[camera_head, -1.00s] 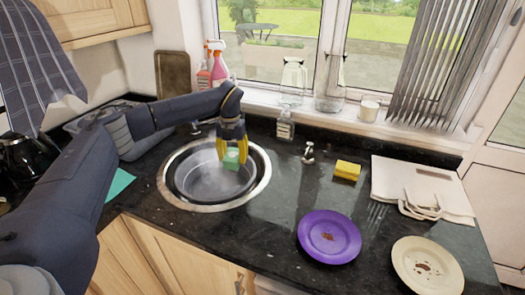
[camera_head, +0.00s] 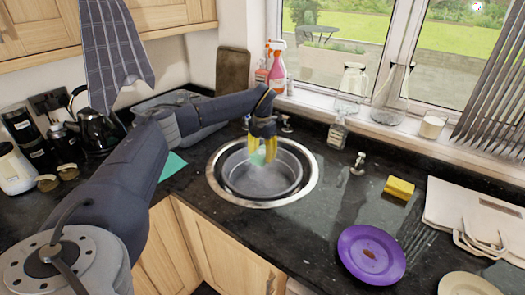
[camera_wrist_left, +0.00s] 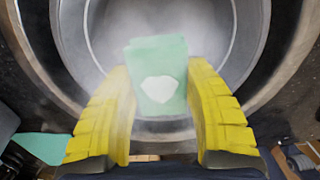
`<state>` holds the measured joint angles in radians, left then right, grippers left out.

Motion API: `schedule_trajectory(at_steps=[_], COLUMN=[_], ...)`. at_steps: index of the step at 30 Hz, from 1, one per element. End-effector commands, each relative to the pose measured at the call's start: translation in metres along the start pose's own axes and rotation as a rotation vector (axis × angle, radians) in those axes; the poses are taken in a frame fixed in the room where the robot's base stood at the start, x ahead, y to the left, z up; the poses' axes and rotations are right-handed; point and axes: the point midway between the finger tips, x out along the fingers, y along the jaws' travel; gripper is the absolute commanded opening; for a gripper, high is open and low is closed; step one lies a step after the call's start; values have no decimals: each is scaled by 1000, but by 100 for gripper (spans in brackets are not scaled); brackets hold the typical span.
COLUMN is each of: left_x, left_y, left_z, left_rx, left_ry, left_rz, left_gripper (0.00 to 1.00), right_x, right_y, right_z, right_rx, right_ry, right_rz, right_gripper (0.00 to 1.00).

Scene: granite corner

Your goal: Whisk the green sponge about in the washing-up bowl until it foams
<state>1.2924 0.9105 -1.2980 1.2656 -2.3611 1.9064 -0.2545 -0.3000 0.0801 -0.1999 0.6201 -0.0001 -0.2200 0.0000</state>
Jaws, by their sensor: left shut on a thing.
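The green sponge (camera_head: 258,159) is a small pale-green block. My left gripper (camera_head: 264,152), with yellow ribbed fingers, is shut on it. In the left wrist view the sponge (camera_wrist_left: 160,55) sits between the fingers (camera_wrist_left: 160,72) with a white patch on its face. The gripper points down into the washing-up bowl (camera_head: 262,185), a round grey bowl within the sink, toward its back side. The bowl's inside (camera_wrist_left: 215,60) looks hazy and pale in the wrist view; I cannot tell whether this is foam. My right gripper is not in view.
A purple plate (camera_head: 372,252), a yellow sponge (camera_head: 399,187) and a cream plate (camera_head: 467,284) lie right of the sink. Bottles (camera_head: 276,70) stand behind. A teal cloth (camera_head: 173,165) lies at left.

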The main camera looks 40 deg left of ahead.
Motion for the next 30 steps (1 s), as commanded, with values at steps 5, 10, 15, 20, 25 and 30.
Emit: schedule_trajectory(at_steps=[5, 10, 15, 20, 25, 30], left_x=[16, 30, 44, 58, 72, 86], left_y=[-1, -1, 0, 0, 0, -1], left_z=[0, 0, 0, 0, 0, 0], left_rx=[0, -1, -1, 0, 0, 0], left_ry=[1, 1, 1, 1, 1, 1], left_rz=[-1, -1, 0, 0, 0, 0], left_gripper=[26, 26, 26, 26, 26, 26], right_x=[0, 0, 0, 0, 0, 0], right_y=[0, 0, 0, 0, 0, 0], right_z=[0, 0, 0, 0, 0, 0], right_rx=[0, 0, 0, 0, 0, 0], right_ry=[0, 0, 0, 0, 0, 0], right_rz=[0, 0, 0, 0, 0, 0], right_gripper=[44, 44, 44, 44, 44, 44])
